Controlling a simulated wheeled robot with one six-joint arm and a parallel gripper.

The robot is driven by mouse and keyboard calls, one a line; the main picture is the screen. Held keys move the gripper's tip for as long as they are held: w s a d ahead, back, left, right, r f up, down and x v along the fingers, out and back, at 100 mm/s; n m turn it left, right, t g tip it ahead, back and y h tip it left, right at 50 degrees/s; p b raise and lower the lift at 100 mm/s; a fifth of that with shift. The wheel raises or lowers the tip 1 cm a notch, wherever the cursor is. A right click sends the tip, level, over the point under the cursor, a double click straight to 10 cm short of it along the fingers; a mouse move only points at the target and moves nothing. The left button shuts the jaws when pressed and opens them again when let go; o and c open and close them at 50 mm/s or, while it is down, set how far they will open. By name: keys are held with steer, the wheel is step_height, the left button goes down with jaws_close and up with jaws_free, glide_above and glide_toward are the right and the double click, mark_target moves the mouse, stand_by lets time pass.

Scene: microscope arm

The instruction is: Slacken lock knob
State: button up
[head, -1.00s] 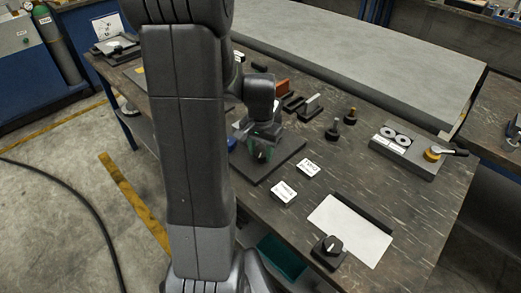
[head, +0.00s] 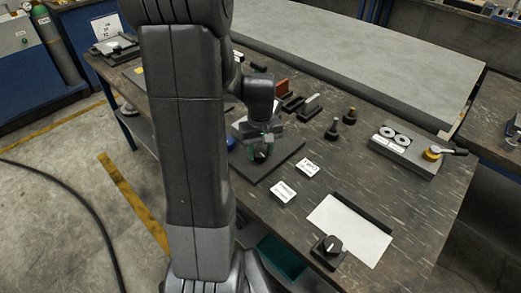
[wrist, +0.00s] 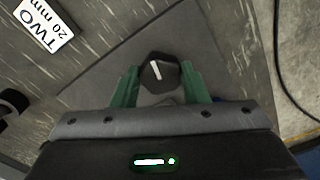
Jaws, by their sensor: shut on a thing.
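The lock knob (wrist: 160,70) is black and faceted with a white pointer line, and it shows at the top middle of the wrist view. It stands over a dark grey base plate (head: 290,150). My gripper (wrist: 160,85) has green fingers on both sides of the knob and is shut on it. In the head view my gripper (head: 262,151) is low over the plate, and most of the knob is hidden by the fingers. The pointer line leans slightly left of straight up in the wrist view.
Two white labels (head: 308,167) (head: 284,194) lie before the plate. A white sheet with another black knob (head: 330,246) is at the front. Two small knobs (head: 349,116) and a lever block (head: 405,150) stand to the right. The bench between them is clear.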

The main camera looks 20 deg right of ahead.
mark_target(261, 153)
steer(key=shift+n, duration=0.4)
steer(key=o, duration=1)
step_height(261, 153, up, 14)
steer(key=shift+f+p, duration=0.1)
steer(key=shift+p, duration=0.35)
step_height(261, 153, down, 14)
steer(key=shift+b, duration=0.45)
